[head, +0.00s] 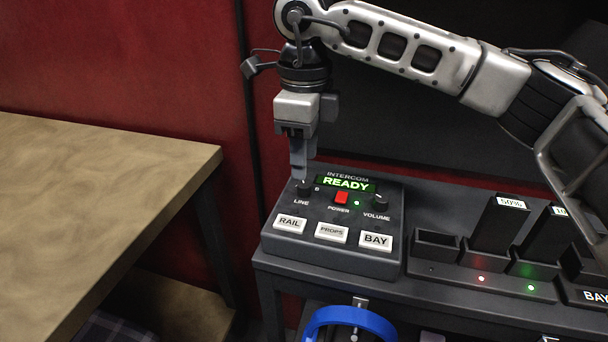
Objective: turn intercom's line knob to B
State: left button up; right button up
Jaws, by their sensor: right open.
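The intercom (315,253) is a dark box on the dark shelf, with a green display reading READY. Its line knob (305,188) sits at the upper left of the panel, above the word LINE. My right gripper (300,177) points down right at this knob, with its fingertips at or just above it. The fingers partly cover the knob, so its pointer and most of its letter marks are hidden. I cannot tell whether the fingers touch it. My left gripper is not in view.
The intercom also has a red power switch (341,198), a volume knob (380,202) and white RAIL, PROPS and BAY buttons. A charger rack (450,270) with dark units stands to the right. A wooden table (100,200) is at left. A blue ring (350,316) hangs below.

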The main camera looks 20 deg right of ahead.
aim_at(304, 184)
jog(key=shift+f, duration=2.4)
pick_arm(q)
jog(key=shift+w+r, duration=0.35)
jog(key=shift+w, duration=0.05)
pick_arm(e)
grip_shut()
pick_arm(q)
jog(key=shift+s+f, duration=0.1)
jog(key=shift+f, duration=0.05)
